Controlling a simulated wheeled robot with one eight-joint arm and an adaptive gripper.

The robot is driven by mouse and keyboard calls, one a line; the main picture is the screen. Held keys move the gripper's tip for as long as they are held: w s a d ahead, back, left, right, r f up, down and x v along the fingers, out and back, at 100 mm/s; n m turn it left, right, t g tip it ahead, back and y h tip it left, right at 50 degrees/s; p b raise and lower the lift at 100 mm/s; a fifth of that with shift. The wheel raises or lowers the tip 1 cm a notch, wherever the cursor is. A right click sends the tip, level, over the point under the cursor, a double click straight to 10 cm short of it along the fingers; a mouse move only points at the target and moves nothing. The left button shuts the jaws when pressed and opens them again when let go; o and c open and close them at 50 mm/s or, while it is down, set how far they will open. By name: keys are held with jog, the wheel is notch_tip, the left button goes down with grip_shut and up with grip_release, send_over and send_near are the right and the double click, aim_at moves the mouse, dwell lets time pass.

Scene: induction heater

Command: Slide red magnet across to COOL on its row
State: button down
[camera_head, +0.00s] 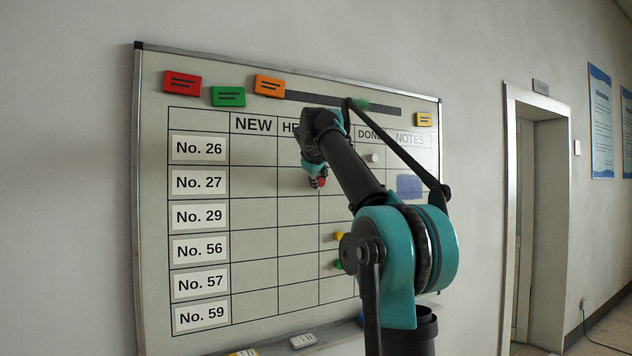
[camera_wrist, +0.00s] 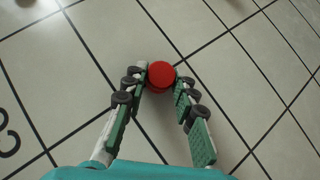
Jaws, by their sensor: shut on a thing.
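The whiteboard (camera_head: 255,216) has a grid with rows No. 26 to No. 59 and columns NEW, a partly hidden HE… column, DONE and NOTES. The COOL heading is hidden behind my arm. The round red magnet (camera_head: 322,182) is at row No. 27, close to the line on the right side of the HE… column; I cannot tell exactly which side. My gripper (camera_head: 317,181) is at the board with its fingers on the magnet. In the wrist view, the red magnet (camera_wrist: 161,75) sits between the fingertips of my gripper (camera_wrist: 161,80), close to crossing grid lines.
A white magnet (camera_head: 373,157) is under DONE on row No. 26. A yellow magnet (camera_head: 339,236) and a green magnet (camera_head: 337,264) are lower down. Red, green, orange and yellow cards line the top. A blue pad (camera_head: 409,186) is under NOTES. A white eraser (camera_head: 303,340) lies on the ledge.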

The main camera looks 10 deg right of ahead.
jog(key=w+d, duration=0.2)
jog(key=d, duration=0.5)
jog(key=shift+w+d, duration=0.3)
jog(key=shift+d, duration=0.1)
dwell(0.8)
dwell(0.4)
jog(key=c, duration=1.1)
grip_release()
jog(key=shift+w, duration=0.1)
jog(key=shift+c, duration=0.2)
jog(key=shift+a, duration=0.1)
